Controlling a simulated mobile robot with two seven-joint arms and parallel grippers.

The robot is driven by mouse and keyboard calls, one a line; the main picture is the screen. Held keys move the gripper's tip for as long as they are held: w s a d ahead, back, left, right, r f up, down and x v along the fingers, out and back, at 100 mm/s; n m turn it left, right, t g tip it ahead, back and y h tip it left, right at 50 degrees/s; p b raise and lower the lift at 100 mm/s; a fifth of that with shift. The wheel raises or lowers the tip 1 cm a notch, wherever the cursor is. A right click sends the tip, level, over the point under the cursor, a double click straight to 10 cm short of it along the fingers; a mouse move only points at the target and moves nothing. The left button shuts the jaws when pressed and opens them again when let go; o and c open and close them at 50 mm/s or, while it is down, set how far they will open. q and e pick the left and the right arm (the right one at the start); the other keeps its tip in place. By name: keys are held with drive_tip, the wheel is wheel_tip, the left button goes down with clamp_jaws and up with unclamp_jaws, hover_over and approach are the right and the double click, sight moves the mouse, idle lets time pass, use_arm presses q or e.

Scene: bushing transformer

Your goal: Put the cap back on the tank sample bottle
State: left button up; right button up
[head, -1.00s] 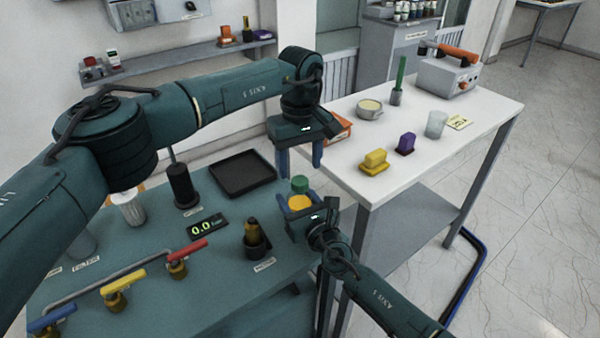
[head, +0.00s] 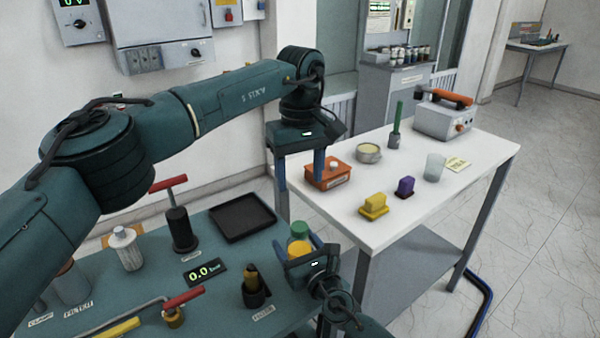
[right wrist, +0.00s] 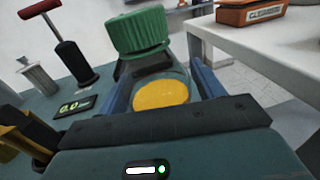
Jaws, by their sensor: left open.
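The sample bottle (head: 299,249), clear with yellow contents, is upright near the green table's right edge. It sits between the two blue fingers of my right gripper (head: 303,253), which look shut on it. The bottle also shows in the right wrist view (right wrist: 160,95). The green ribbed cap (head: 299,229) is at the bottle's top; in the right wrist view the cap (right wrist: 140,32) looks slightly tilted with a dark band below. I cannot tell whether it is fully seated. My left gripper (head: 301,185) is open and empty above the cap, apart from it.
A black tray (head: 242,217), a gauge display (head: 205,272) and red-handled valve (head: 183,298) are on the green table. The white table (head: 420,195) beside it holds an orange box (head: 328,174), yellow block (head: 374,207), purple block (head: 405,187) and beaker (head: 434,167).

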drive_tip(key=shift+o, duration=1)
drive_tip(key=shift+s, duration=0.2)
drive_tip(key=p+v, duration=0.1)
drive_tip(key=v, duration=1.2)
